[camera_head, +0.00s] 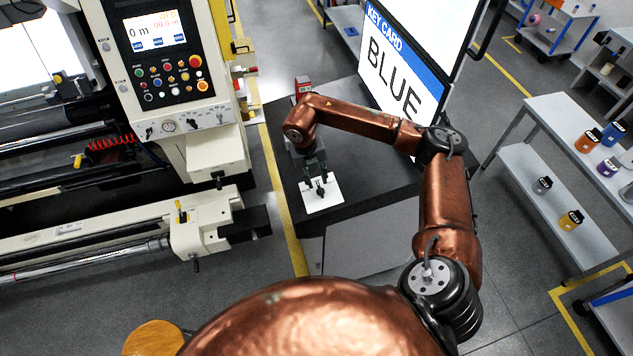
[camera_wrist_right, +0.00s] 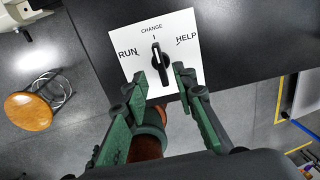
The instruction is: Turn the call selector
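The call selector is a black knob (camera_wrist_right: 158,62) on a white plate (camera_wrist_right: 190,22), labelled RUN, CHANGE and HELP. The knob's pointer end faces CHANGE. In the head view the plate (camera_head: 330,203) lies on the dark bench top, with the knob (camera_head: 320,189) on it. My right gripper (camera_wrist_right: 160,76) is open, its green fingers apart on either side of the knob's lower part, with gaps visible. Depth to the knob is hard to judge. In the head view the right gripper (camera_head: 316,170) is over the plate's far edge. My left gripper is not seen.
A large sign (camera_head: 403,65) reading KEY CARD BLUE stands behind the dark bench (camera_head: 375,190). A machine with a control panel (camera_head: 170,60) stands left. A shelf table (camera_head: 540,110) with colored containers is right. A wooden stool (camera_wrist_right: 28,111) stands on the floor.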

